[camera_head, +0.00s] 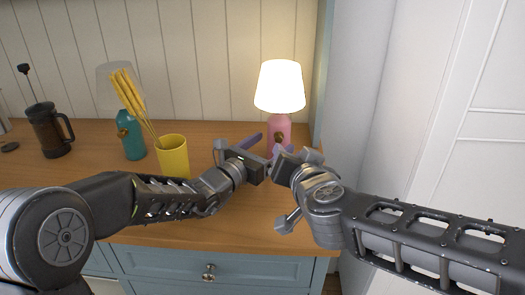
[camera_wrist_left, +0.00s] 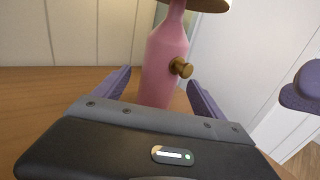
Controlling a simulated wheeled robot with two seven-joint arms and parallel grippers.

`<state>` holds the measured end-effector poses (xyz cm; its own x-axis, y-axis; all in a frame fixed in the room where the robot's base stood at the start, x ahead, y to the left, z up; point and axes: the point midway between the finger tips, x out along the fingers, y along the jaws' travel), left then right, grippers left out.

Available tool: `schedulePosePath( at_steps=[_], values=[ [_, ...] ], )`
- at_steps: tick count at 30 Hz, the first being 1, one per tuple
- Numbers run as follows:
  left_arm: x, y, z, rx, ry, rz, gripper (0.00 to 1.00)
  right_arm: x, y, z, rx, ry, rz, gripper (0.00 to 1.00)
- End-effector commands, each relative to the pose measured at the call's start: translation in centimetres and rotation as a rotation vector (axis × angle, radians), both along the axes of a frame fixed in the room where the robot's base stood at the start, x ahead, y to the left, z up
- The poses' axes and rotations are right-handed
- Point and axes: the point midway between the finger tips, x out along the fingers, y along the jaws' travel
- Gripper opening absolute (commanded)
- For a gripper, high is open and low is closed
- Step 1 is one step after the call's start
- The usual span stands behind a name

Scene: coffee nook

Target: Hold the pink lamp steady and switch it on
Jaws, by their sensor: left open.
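The pink lamp (camera_head: 280,133) stands upright at the right end of the counter, its white shade (camera_head: 280,88) glowing brightly. In the left wrist view the lamp's pink body (camera_wrist_left: 166,60) shows ahead, with a brass knob (camera_wrist_left: 182,68) on its right side. My left gripper (camera_head: 262,148) is open, its purple fingers on either side of the lower body in that view; contact cannot be told. My right gripper (camera_head: 284,153) is close to the lamp's right front. A purple finger of it (camera_wrist_left: 302,88) shows at the right of the wrist view, apart from the knob.
A yellow cup (camera_head: 173,157) with yellow stalks stands left of my left gripper. Behind it is a teal lamp (camera_head: 129,136) with an unlit grey shade. A dark French press (camera_head: 47,131) stands at the far left.

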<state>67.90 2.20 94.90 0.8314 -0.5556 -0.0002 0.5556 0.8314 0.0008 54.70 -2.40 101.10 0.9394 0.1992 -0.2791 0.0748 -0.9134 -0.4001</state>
Motion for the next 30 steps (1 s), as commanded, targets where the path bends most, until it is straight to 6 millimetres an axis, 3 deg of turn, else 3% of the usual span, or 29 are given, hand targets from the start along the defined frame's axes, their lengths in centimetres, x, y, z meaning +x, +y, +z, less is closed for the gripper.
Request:
schedulePosePath(
  at_steps=[7,18,30],
  values=[
    [2.7,-1.9,0.0,0.001,-0.001,-0.001,0.81,0.0,0.0,0.0,0.0,0.0,0.0,0.36],
    [3.2,-2.2,0.0,-0.001,0.001,0.0,0.81,0.0,0.0,0.0,0.0,0.0,0.0,0.36],
    [3.2,-2.2,0.0,-0.001,0.001,0.0,0.49,0.0,0.0,0.0,0.0,0.0,0.0,0.36]
  ],
)
